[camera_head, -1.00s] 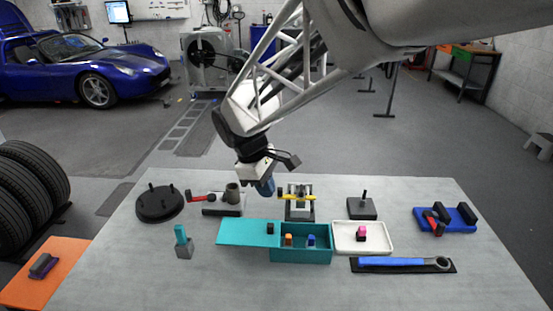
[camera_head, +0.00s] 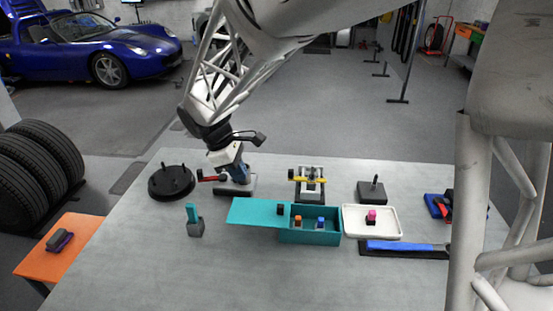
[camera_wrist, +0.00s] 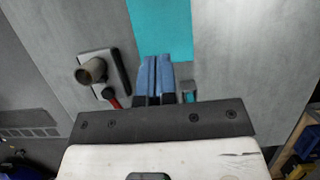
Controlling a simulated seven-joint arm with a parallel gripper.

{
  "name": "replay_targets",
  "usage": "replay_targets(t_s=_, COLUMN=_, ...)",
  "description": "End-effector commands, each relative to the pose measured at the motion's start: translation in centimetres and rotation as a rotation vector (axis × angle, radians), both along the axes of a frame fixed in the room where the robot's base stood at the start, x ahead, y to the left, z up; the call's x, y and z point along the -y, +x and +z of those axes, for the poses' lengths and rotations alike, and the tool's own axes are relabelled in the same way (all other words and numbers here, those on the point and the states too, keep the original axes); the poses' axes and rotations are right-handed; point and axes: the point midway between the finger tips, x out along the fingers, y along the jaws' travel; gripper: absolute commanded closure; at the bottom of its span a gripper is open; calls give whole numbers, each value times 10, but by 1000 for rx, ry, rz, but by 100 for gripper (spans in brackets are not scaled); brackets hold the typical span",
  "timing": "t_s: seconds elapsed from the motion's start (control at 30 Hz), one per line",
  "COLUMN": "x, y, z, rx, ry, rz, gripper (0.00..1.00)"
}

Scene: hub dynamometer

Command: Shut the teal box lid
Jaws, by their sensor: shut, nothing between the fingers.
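The teal box (camera_head: 312,239) sits on the grey table, its right part open at the top. Its teal lid (camera_head: 256,212) lies out flat to the left, with a small black block (camera_head: 281,209) near its right end. An orange block (camera_head: 298,220) and a blue block (camera_head: 320,222) show inside the box.
Left of the lid stands a grey holder with a teal peg (camera_head: 194,222). A black disc (camera_head: 171,183) lies farther left. The white tray (camera_head: 372,234) adjoins the box's right side. A yellow-handled fixture (camera_head: 309,184) stands behind the box. The front table area is clear.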

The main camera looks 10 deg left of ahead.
Motion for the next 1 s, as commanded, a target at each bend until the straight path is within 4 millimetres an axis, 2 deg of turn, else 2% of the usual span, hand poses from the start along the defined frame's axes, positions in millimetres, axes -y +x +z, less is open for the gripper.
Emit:
replay_targets(t_s=0.17, x=2, y=0, z=-6, rx=-1, ry=0, rz=0, gripper=100)
replay_targets(t_s=0.37, x=9, y=0, z=-22, rx=-1, ry=-1, rz=0, gripper=100)
replay_targets(t_s=0.9, x=40, y=0, z=-95, rx=-1, ry=-1, rz=-1, gripper=100)
replay_targets(t_s=1.0, x=54, y=0, z=-92, rx=1, ry=0, rz=-2, gripper=100)
